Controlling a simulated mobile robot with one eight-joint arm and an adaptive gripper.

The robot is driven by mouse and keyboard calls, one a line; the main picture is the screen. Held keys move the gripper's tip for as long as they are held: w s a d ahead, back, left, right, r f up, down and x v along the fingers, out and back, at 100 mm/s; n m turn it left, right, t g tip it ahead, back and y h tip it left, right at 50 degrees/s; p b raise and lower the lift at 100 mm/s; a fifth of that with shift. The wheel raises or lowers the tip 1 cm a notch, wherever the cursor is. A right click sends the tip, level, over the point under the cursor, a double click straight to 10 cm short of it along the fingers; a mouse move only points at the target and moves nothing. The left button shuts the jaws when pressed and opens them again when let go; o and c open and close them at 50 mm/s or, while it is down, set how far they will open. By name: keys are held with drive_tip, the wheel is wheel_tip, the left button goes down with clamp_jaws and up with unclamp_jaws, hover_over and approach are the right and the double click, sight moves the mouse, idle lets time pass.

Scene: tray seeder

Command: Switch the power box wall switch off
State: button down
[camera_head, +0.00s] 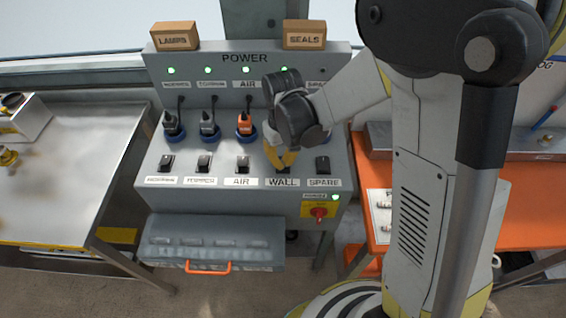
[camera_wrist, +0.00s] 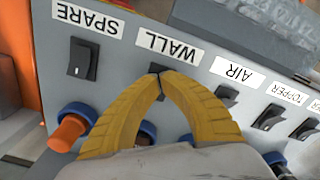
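The grey power box (camera_head: 225,142) stands in the middle of the head view, with a row of black rocker switches above printed labels. The WALL label (camera_head: 282,183) is on its sloped front, between AIR and SPARE; it also shows upside down in the wrist view (camera_wrist: 180,52). My gripper (camera_head: 281,166) is over the WALL switch. In the wrist view its yellow fingers (camera_wrist: 158,70) are shut, tips together, at the WALL switch (camera_wrist: 160,94). The fingers hide most of that switch, so its position and any contact are unclear.
The SPARE switch (camera_wrist: 81,59) and AIR switch (camera_wrist: 226,96) flank my fingers. Plugs, including an orange one (camera_head: 245,124), stand behind the switches. Several green lamps are lit.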

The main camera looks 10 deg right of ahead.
drive_tip(key=shift+f, duration=0.3)
drive_tip(key=shift+r, duration=0.1)
drive_tip(key=shift+r+p, duration=2.25)
drive_tip(key=shift+r, duration=1.2)
drive_tip(key=s+d+r+m+t+b, duration=0.3)
drive_tip(key=s+d+r+t, duration=0.4)
drive_tip(key=s+d+r, duration=0.3)
drive_tip(key=s+r+b, duration=0.1)
drive_tip(key=s+r, duration=0.1)
drive_tip(key=s, duration=0.1)
drive_tip(key=shift+m, duration=0.4)
